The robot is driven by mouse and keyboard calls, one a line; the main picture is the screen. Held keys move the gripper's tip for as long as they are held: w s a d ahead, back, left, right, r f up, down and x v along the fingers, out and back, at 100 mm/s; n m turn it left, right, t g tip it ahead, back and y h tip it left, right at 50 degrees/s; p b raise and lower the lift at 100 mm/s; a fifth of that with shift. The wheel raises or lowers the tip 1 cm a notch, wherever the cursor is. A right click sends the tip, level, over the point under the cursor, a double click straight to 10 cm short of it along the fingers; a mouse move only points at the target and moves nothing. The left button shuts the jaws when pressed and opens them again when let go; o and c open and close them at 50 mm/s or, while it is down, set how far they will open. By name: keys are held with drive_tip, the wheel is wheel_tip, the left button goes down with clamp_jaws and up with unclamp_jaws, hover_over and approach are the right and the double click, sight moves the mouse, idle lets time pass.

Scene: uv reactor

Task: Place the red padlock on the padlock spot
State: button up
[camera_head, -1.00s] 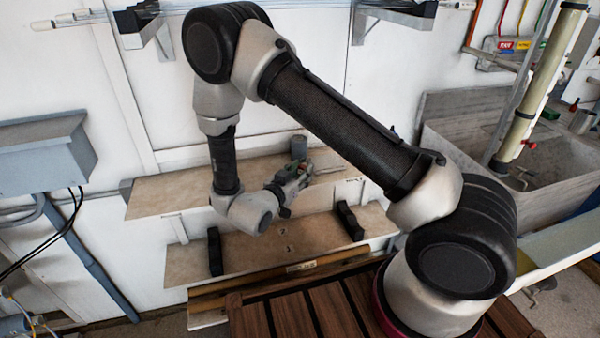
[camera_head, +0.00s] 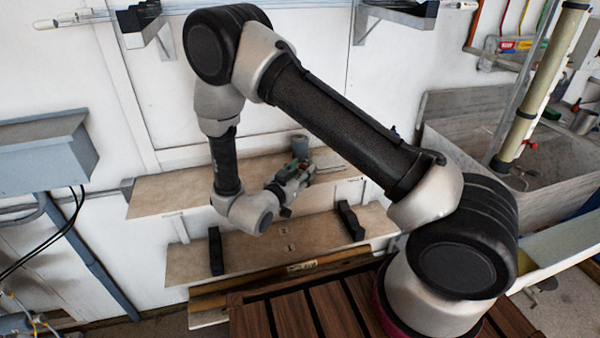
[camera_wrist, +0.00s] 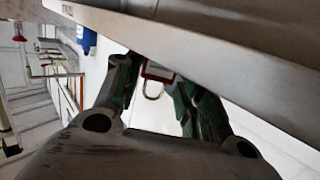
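The red padlock (camera_wrist: 157,72) shows in the wrist view between my fingertips, with its pale face and metal shackle toward the camera. My gripper (camera_wrist: 155,80) is drawn in, with a finger against each side of the padlock. In the head view my gripper (camera_head: 298,174) is in front of the upper wooden shelf, near its front edge. The padlock cannot be made out clearly there. I cannot make out a marked padlock spot; small labels (camera_head: 287,247) show on the lower shelf.
The upper shelf (camera_head: 165,195) carries a grey cylinder (camera_head: 300,146) behind my gripper. A grey sink (camera_head: 470,120) stands at the right, a grey box (camera_head: 45,150) at the left.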

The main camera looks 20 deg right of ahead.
drive_tip(key=v, duration=1.2)
drive_tip(key=w+r+y, duration=0.1)
drive_tip(key=w, duration=0.1)
drive_tip(key=w+r+y, duration=0.1)
drive_tip(key=w+y, duration=0.1)
drive_tip(key=w+r+y, duration=0.1)
drive_tip(key=w, duration=0.2)
drive_tip(key=shift+a+r, duration=0.2)
drive_tip(key=shift+r, duration=0.1)
drive_tip(key=w+d+r+n+g+y, duration=0.1)
drive_tip(key=w+r+n+y, duration=0.1)
drive_tip(key=r+y, duration=0.4)
drive_tip(key=w+r+n+y, duration=0.2)
drive_tip(key=w+r+y, duration=0.1)
drive_tip(key=r, duration=0.6)
drive_tip(key=s+d+r+n+g+y, duration=0.3)
drive_tip(key=s+d+r, duration=0.5)
drive_tip(key=s+d, duration=0.15)
drive_tip(key=s+d+n+g+h, duration=0.1)
drive_tip(key=s+d+h, duration=0.1)
drive_tip(key=s+d, duration=0.5)
drive_tip(key=s+d+r+n+g+h, duration=0.1)
drive_tip(key=s+d, duration=0.6)
drive_tip(key=s, duration=0.7)
drive_tip(key=shift+g+h, duration=0.7)
drive_tip(key=shift+a, duration=0.1)
